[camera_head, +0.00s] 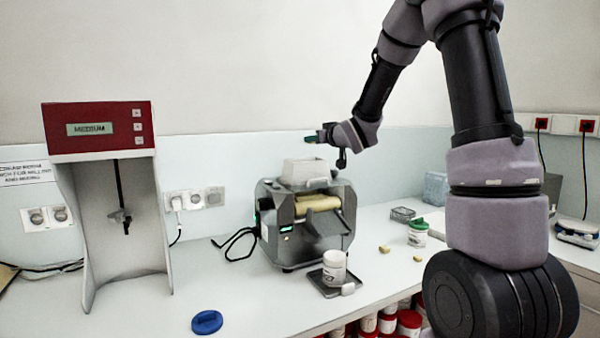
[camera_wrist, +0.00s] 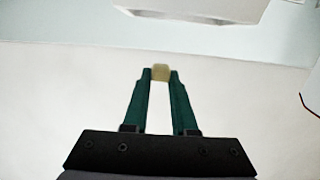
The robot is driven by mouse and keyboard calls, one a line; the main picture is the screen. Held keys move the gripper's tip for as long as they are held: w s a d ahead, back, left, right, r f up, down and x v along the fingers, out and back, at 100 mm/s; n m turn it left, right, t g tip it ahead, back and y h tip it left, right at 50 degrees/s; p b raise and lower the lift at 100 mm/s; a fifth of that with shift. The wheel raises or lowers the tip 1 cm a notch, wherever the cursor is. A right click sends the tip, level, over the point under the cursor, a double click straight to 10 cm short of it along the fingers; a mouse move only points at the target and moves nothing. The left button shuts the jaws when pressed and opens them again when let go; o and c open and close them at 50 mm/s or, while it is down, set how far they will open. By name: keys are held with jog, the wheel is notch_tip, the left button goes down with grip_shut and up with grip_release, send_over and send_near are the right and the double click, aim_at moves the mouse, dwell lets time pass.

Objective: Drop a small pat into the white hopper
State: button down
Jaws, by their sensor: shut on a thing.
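My gripper (camera_wrist: 160,75) has its green fingers shut on a small yellowish pat (camera_wrist: 160,72), seen at the fingertips in the wrist view. In the head view my gripper (camera_head: 316,138) is up above the mill, over the white hopper (camera_head: 305,171). The pat cannot be made out there. The hopper sits on top of the grey mill (camera_head: 275,222), which has yellowish rollers. Part of a pale box shape, likely the hopper, shows at the top of the wrist view. Two more small yellowish pats lie on the counter, one (camera_head: 384,249) nearer the mill and one (camera_head: 418,259) to its right.
A white jar (camera_head: 334,266) stands on a dark tray (camera_head: 318,280) before the mill. A jar with a green lid (camera_head: 418,226) and a wire basket (camera_head: 402,213) stand to the right. A blue lid (camera_head: 206,322) lies front left. A red-topped mixer (camera_head: 100,128) stands at left.

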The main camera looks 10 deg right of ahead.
jog(key=shift+f, duration=2.6)
jog(key=c, duration=0.6)
grip_release()
jog(key=shift+c, duration=0.2)
jog(key=v, duration=1)
jog(key=shift+s, duration=0.4)
jog(key=shift+d, duration=0.2)
